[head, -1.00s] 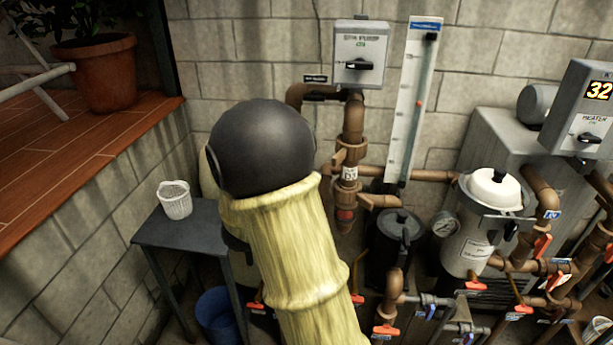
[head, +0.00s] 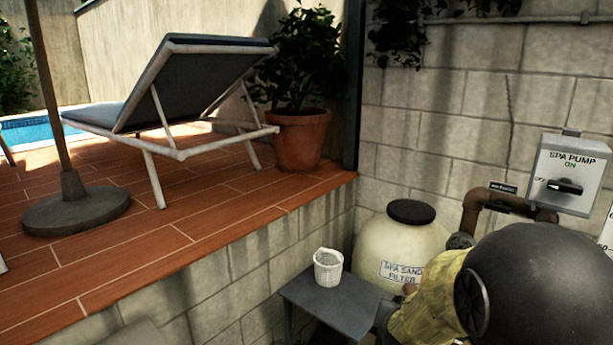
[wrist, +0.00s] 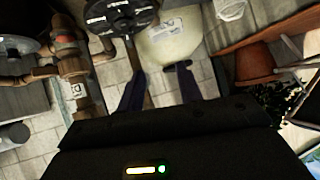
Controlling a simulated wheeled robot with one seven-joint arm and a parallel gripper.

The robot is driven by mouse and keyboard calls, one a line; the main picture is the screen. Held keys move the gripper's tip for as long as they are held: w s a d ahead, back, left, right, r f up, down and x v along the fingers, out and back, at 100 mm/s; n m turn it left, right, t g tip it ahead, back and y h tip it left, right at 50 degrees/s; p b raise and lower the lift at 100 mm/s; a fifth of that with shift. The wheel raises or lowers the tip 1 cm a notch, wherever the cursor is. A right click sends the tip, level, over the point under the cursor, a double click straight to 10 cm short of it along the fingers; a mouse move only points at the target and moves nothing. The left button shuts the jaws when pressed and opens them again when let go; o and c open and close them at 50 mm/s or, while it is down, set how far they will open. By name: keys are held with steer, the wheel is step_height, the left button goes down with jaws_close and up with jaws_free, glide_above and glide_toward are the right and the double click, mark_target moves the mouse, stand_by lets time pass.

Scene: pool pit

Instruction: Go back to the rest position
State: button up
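My gripper (wrist: 158,85) shows in the wrist view with its two dark fingers apart. Nothing is held between them; the cream spa sand filter (wrist: 172,42) and pale wall blocks lie beyond. In the head view my arm fills the lower right corner, in front of part of the sand filter (head: 392,244). My fingers cannot be made out there.
A grey table (head: 332,309) bears a white basket (head: 328,268) beside the filter. The spa pump box (head: 568,172) and brown pipe (head: 470,213) are at right. A raised tiled deck (head: 200,222) holds a lounger (head: 190,85) and potted plant (head: 298,138).

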steer(key=s+a+f+n+g+y, duration=0.1)
steer(key=s+a+n+g, duration=0.1)
steer(key=s, duration=0.3)
steer(key=s+a+f+n+g+y, duration=0.1)
steer(key=s+a+f+g, duration=0.1)
steer(key=s, duration=0.4)
steer(key=s+a+f+n+g+y+p, duration=0.1)
steer(key=s+a+n+g, duration=0.1)
steer(key=s+g, duration=0.2)
steer(key=shift+s+f+n+y, duration=0.3)
steer(key=shift+s+f+y, duration=0.1)
steer(key=shift+s, duration=0.8)
